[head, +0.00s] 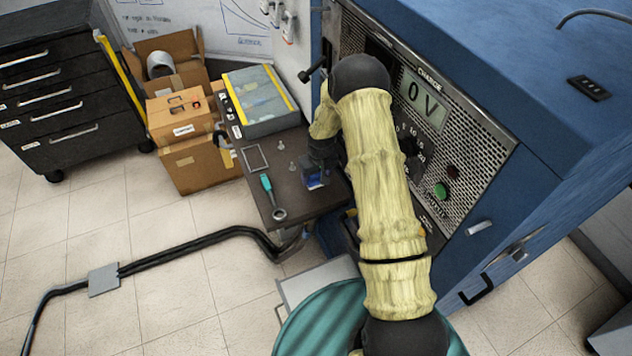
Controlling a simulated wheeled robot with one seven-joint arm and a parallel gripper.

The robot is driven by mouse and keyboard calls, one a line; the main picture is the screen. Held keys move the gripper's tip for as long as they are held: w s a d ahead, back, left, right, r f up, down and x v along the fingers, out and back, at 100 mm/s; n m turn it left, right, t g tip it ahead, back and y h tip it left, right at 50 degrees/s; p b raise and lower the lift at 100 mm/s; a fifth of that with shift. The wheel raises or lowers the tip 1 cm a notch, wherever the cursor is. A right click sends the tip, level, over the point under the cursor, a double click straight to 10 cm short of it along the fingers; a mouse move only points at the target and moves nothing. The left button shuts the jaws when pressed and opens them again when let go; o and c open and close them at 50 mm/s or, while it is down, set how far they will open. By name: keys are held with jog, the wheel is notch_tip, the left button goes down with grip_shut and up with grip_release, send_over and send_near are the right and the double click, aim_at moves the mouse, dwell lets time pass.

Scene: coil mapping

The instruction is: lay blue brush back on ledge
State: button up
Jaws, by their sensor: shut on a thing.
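My gripper (318,172) points down beyond my yellow-sleeved arm, low over the dark worktop (309,203) beside the blue cabinet. A small dark blue thing (317,182), which I take for the blue brush, shows at its fingers. The gripper is shut on it, but the arm and fingers hide most of its shape. I cannot tell whether it touches the worktop. No ledge can be made out for certain; the whiteboard (228,22) stands at the back.
On the worktop lie a teal-handled tool (267,184), a thin rectangular frame (255,157), small metal pieces and a grey case (262,100). The blue cabinet (540,90) with its "0 V" panel blocks the right. Cardboard boxes (183,130) stand left; a cable crosses the floor.

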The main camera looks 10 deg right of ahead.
aim_at(318, 184)
notch_tip(318, 184, down, 4)
jog(key=shift+a+r+p, duration=0.1)
jog(key=shift+r+p, duration=0.1)
jog(key=shift+p, duration=0.35)
jog(key=shift+s+d, duration=0.1)
jog(key=shift+d, duration=0.35)
jog(key=shift+a+f+b, duration=0.2)
jog(key=shift+f+b, duration=0.15)
jog(key=shift+b, duration=0.05)
jog(key=o, duration=1)
jog(key=shift+o, duration=0.2)
jog(key=shift+a+r, duration=0.1)
